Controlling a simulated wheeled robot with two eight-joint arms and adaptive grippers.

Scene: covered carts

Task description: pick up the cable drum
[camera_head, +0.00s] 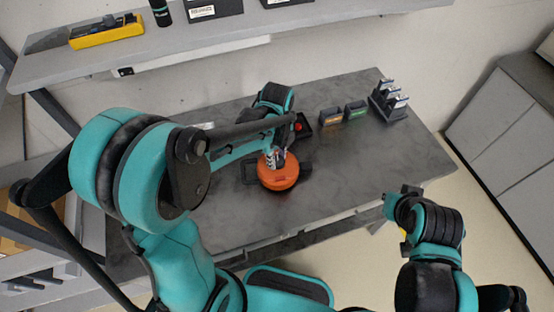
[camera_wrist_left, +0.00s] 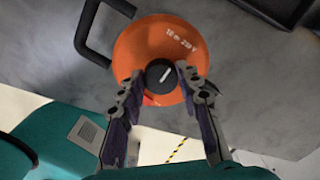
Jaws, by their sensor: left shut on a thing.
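The cable drum (camera_head: 278,176) is an orange disc on the dark grey table (camera_head: 350,160), with black frame parts at its sides. In the left wrist view the drum (camera_wrist_left: 150,48) shows white lettering and a dark round knob (camera_wrist_left: 160,75) at its centre. My left gripper (camera_head: 276,157) is at the drum's top. In the wrist view its fingers (camera_wrist_left: 158,82) are closed in on both sides of the knob. I cannot tell whether the drum is clear of the table. My right arm is at the lower right, with its end (camera_head: 392,205) beyond the table's front edge; its fingers are not clear.
Behind the drum lies a dark tray with a red thing (camera_head: 301,124). Two small boxes, one orange-marked (camera_head: 331,116) and one green-marked (camera_head: 356,110), stand right of it, near a dark rack (camera_head: 388,99). A shelf (camera_head: 200,44) runs along the back. The table's right front is clear.

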